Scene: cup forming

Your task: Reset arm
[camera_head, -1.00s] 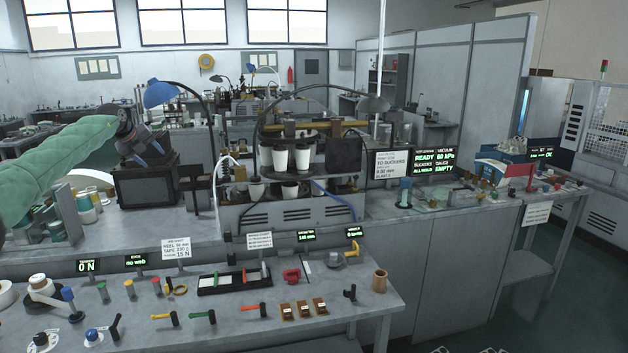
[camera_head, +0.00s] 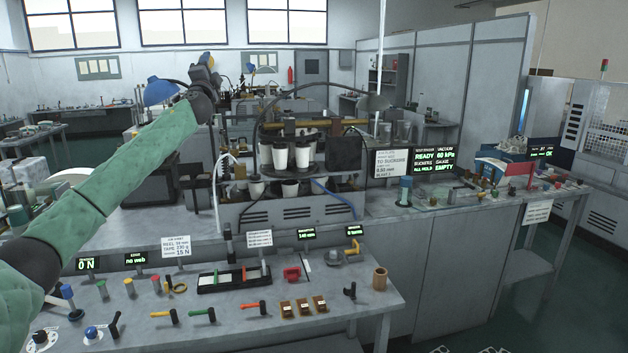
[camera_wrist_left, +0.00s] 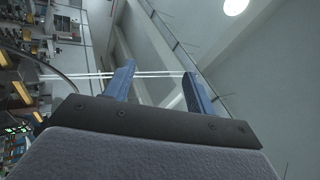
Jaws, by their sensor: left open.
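My left arm, in a green sleeve, comes in from the left edge of the head view and reaches up and away over the bench. My left gripper (camera_head: 204,64) is raised in the air, beside the blue lamp shade. In the left wrist view its two blue fingers (camera_wrist_left: 158,88) stand apart with nothing between them. Behind them are the ceiling and a wall. My right gripper is not in view.
White cups (camera_head: 280,155) stand in the forming machine (camera_head: 300,208) at the centre. A blue lamp (camera_head: 160,91) is close to my left gripper. The front bench (camera_head: 230,338) carries several coloured handles and small parts. A pole stands behind the machine.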

